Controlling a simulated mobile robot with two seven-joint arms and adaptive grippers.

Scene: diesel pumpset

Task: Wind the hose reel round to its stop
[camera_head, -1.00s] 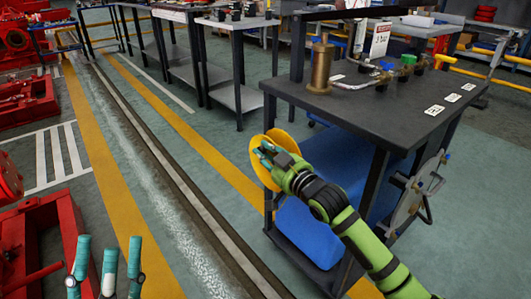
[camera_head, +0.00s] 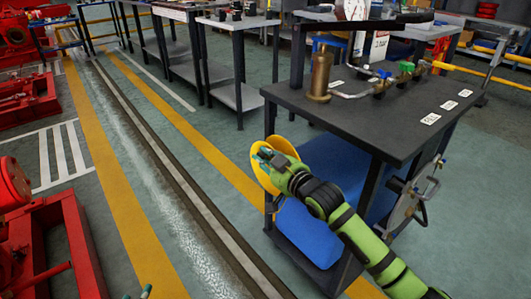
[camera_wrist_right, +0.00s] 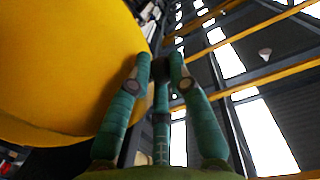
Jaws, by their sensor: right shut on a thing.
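The hose reel shows as a yellow disc (camera_head: 286,146) at the near left end of the dark workbench. My right gripper (camera_head: 265,156) is at its face, its fingers partly covering it. In the right wrist view the yellow disc (camera_wrist_right: 70,60) fills the left side. There the teal fingers (camera_wrist_right: 160,75) are close together around a dark part beside the disc, mostly hidden by them. My right gripper is shut on this part, seemingly the reel's handle. Only small tips of my left gripper (camera_head: 140,293) show at the bottom edge, apart from the reel.
The workbench (camera_head: 350,110) carries a brass cylinder (camera_head: 320,77) and pipe fittings with valves. A blue object (camera_head: 305,230) is on its lower shelf. A grey wheel-like plate (camera_head: 408,205) is on its right side. Red machinery (camera_head: 60,240) stands left; the floor between is clear.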

